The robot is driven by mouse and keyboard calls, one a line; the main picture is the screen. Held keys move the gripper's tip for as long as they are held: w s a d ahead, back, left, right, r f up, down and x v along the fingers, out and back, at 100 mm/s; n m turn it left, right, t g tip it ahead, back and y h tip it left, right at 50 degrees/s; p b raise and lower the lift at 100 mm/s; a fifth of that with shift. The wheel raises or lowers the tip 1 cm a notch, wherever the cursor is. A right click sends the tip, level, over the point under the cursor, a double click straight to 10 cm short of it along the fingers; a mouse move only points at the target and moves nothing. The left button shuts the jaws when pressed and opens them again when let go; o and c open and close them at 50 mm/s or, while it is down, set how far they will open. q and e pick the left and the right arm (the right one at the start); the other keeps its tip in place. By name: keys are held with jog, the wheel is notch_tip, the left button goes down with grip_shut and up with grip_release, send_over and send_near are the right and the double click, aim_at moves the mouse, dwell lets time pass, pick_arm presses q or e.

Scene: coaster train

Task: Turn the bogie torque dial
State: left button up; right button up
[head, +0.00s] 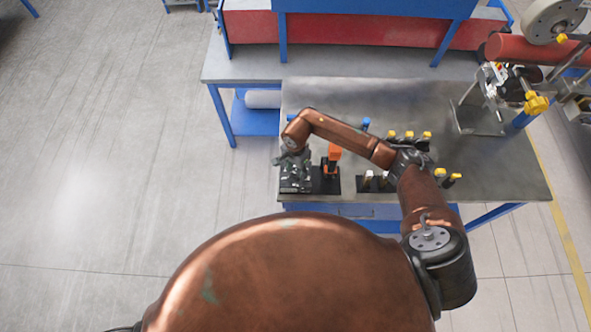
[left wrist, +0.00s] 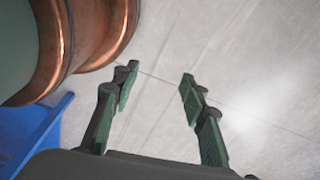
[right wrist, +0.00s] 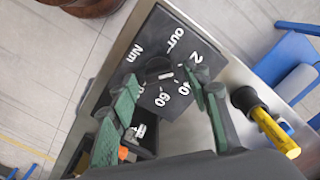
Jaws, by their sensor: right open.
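The torque dial (right wrist: 158,72) is a round black knob with a short white mark, on a black plate (right wrist: 150,35) lettered OUT, Nm and numbers, in the right wrist view. The mark points right, towards partly hidden numbers. My right gripper (right wrist: 160,83) is open, its green fingertips on either side of the knob; whether they touch it I cannot tell. In the head view my right gripper (head: 294,172) is low over the table's left front corner and hides the dial. My left gripper (left wrist: 159,77) is open and empty above the floor.
An orange-topped tool (head: 334,153) stands just right of my right gripper on the grey table (head: 480,165). A yellow-handled tool (right wrist: 275,131) is close to the right finger. More yellow-capped pieces (head: 409,135) stand farther right. A fixture with a red roller (head: 515,48) is at the back right.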

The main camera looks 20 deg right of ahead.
pick_arm(q)
jog(key=w, duration=0.4)
pick_arm(e)
jog(key=shift+s+f, duration=0.1)
jog(key=shift+f, duration=0.15)
jog(key=c, duration=0.6)
jog(key=shift+c, duration=0.8)
jog(key=c, duration=0.3)
jog(key=shift+c, duration=0.3)
jog(key=m+b, duration=0.3)
jog(key=shift+d+f+m+b, duration=0.1)
jog(key=shift+f+m+b, duration=0.1)
jog(key=shift+m+b, duration=0.2)
jog(key=m+b, duration=0.4)
jog(key=m, duration=0.1)
jog(key=m+b, duration=0.3)
jog(key=m, duration=0.2)
jog(key=shift+r+m, duration=0.1)
jog(key=shift+m, duration=0.3)
pick_arm(q)
notch_tip(320, 180, down, 12)
jog(key=s+b, duration=0.1)
jog(key=s, duration=0.1)
jog(key=shift+f+b, duration=0.2)
jog(key=shift+b, duration=0.15)
pick_arm(e)
jog(key=shift+r+m, duration=0.1)
jog(key=shift+m, duration=2.5)
pick_arm(q)
jog(key=shift+d, duration=0.1)
